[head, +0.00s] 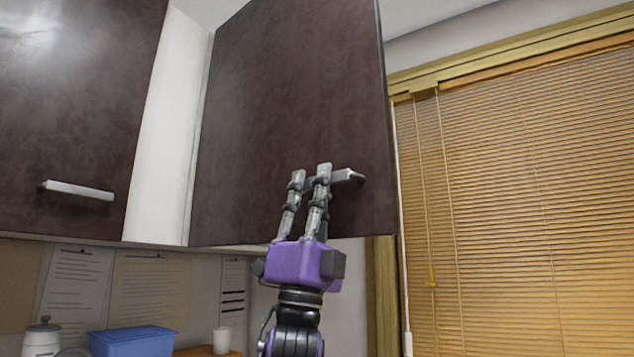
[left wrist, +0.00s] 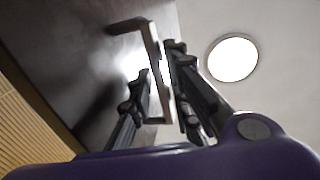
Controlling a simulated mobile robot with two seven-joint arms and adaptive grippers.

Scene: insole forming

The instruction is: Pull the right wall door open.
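The right wall door (head: 285,95) is a dark brown cabinet door with a metal bar handle (head: 348,177) near its lower right corner. It stands at an angle to the left door, so it looks partly open. My left gripper (head: 310,172) reaches up from below, its two fingers closed around the handle's left part, which they partly hide. In the left wrist view the handle bar (left wrist: 153,45) runs between the two fingers (left wrist: 160,75), with little room on either side. My right gripper is not in view.
The left wall door (head: 70,100) with its own handle (head: 77,190) is closed. A window with blinds (head: 530,200) lies to the right. Below are a blue box (head: 132,343), a white cup (head: 222,341) and a canister (head: 42,336). A round ceiling lamp (left wrist: 232,57) shows overhead.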

